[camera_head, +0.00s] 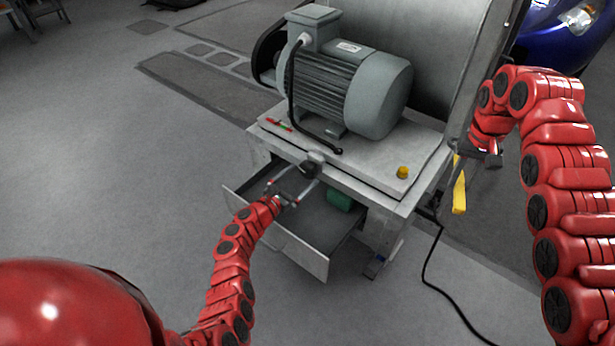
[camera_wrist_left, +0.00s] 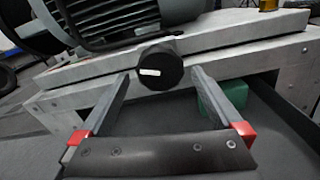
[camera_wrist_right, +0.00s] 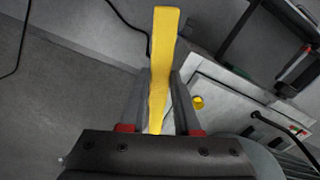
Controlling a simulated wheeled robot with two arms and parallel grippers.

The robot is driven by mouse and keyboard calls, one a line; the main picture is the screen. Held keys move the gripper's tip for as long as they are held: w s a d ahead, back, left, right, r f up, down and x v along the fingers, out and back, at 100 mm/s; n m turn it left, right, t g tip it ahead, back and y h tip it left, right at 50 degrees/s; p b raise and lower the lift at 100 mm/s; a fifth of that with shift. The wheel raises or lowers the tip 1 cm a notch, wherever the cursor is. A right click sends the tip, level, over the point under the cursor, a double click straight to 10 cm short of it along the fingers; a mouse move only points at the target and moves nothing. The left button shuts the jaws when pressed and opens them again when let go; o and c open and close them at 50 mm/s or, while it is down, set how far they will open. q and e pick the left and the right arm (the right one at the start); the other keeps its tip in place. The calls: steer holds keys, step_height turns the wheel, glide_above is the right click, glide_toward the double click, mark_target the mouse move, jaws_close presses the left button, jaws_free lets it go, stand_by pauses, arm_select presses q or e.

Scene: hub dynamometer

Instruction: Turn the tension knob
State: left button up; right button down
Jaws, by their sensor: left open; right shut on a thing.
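The tension knob (camera_head: 312,158) is a dark round knob with a white mark on the front edge of the light bench top. In the left wrist view the knob (camera_wrist_left: 160,68) lies centred between and just beyond the fingertips. My left gripper (camera_head: 294,180) is open and empty, its fingers pointing at the knob from the front, apart from it as far as I can see. My right gripper (camera_head: 480,150) is shut on a yellow strip-like thing (camera_head: 459,187), held off the bench's right side. The yellow thing also shows between the fingers in the right wrist view (camera_wrist_right: 163,60).
A grey motor (camera_head: 350,85) stands on the bench (camera_head: 375,170) behind the knob. An open drawer (camera_head: 290,245) with a green thing (camera_head: 340,200) inside lies under my left gripper. A yellow knob (camera_head: 402,172) sits at the bench's right corner. A black cable (camera_head: 428,270) runs over the floor.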

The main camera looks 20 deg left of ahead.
mark_target(305, 173)
arm_select(q)
steer(key=shift+b+x, duration=0.5)
steer(key=shift+x, duration=0.7)
arm_select(e)
steer(key=shift+f, duration=0.85)
arm_select(q)
steer(key=shift+w+d, duration=0.2)
steer(key=shift+w, duration=0.2)
arm_select(e)
steer(key=shift+f, duration=0.1)
arm_select(q)
steer(key=shift+c, duration=0.2)
steer(key=c, duration=1.2)
steer(key=shift+c, duration=0.2)
steer(key=shift+f+m+b, duration=0.1)
steer(key=shift+m+b, duration=0.2)
steer(key=shift+b, duration=0.05)
arm_select(e)
steer(key=shift+f, duration=0.2)
